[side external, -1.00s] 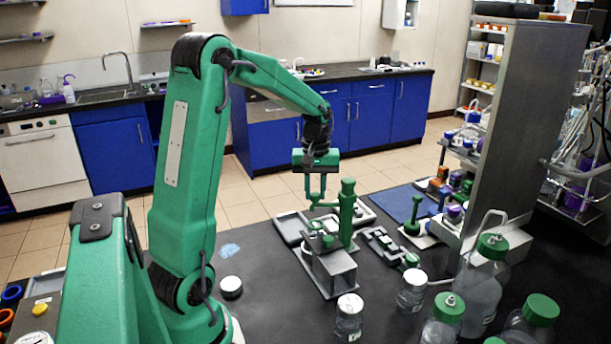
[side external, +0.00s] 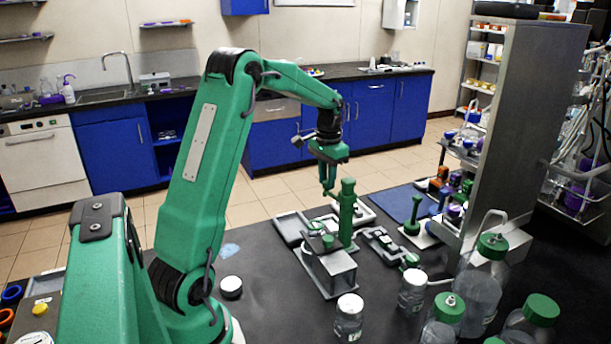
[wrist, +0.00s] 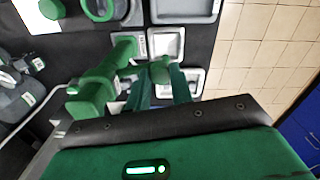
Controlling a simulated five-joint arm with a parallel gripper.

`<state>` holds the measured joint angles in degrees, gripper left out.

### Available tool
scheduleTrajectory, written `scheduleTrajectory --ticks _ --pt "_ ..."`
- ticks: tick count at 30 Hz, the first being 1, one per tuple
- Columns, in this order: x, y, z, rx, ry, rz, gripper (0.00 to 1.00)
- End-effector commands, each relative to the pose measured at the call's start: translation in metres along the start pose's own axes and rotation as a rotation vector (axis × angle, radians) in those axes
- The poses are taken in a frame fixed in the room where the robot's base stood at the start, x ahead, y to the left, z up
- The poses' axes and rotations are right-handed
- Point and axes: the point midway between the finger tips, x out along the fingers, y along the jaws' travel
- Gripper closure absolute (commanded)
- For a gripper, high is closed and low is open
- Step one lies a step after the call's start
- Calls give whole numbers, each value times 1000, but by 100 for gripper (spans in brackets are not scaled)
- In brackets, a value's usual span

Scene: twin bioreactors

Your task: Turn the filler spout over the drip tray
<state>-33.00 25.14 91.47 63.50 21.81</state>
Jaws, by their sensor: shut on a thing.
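The filler has a green upright post (side external: 347,212) beside a grey block (side external: 332,268). In the wrist view its post (wrist: 95,92) is left of my fingers. My gripper (side external: 328,190) is just behind and left of the post's top in the side view. In the wrist view my gripper (wrist: 160,88) has its two fingers on either side of a green rounded piece (wrist: 160,70), which appears to be the spout's end; it is shut on it. Pale shallow trays lie below, one ahead of the fingers (wrist: 180,42); which is the drip tray I cannot tell.
Glass jars (side external: 349,318) stand in front. A dark clamp-like fixture (side external: 385,244) and a green-knobbed stand (side external: 412,228) are to the right, near a tall grey shelf (side external: 510,130).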

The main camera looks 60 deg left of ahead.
Motion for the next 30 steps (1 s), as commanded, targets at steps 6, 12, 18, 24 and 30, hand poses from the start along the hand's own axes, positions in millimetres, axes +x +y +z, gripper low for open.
scheduleTrajectory --ticks 6,12,18,24,30 --pt "-2 0 -12 132 6 -3 100" --pt "-3 1 -17 195 7 -4 100" --pt "-3 1 -19 213 8 -4 100" --pt "-3 1 -19 213 9 -5 100" --pt "-2 2 -19 212 8 -4 56"
